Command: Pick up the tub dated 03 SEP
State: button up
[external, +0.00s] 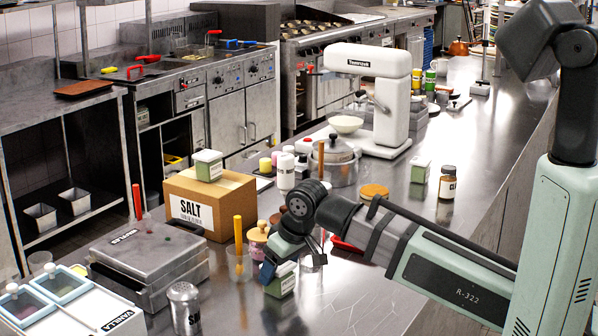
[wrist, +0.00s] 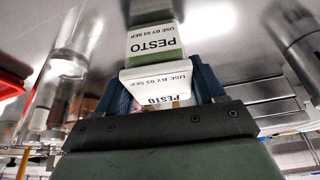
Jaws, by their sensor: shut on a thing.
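My gripper (external: 275,268) is at the front middle of the counter, with its blue fingers shut on a small green tub with a white lid (external: 284,283). In the wrist view the held tub (wrist: 152,50) sits between the fingers (wrist: 163,88). Labels on its lid and side read PESTO, USE BY 03 SEP. My gripper hides part of the tub in the external view, and I cannot tell whether it is clear of the counter. Two similar tubs show: one on the SALT box (external: 208,166), one on the counter at right (external: 420,171). Their dates are not legible.
A metal shaker (external: 185,308) is at front left. The counter's front right is clear.

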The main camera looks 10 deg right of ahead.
jog(key=shift+c, duration=1.4)
jog(key=shift+r, duration=0.1)
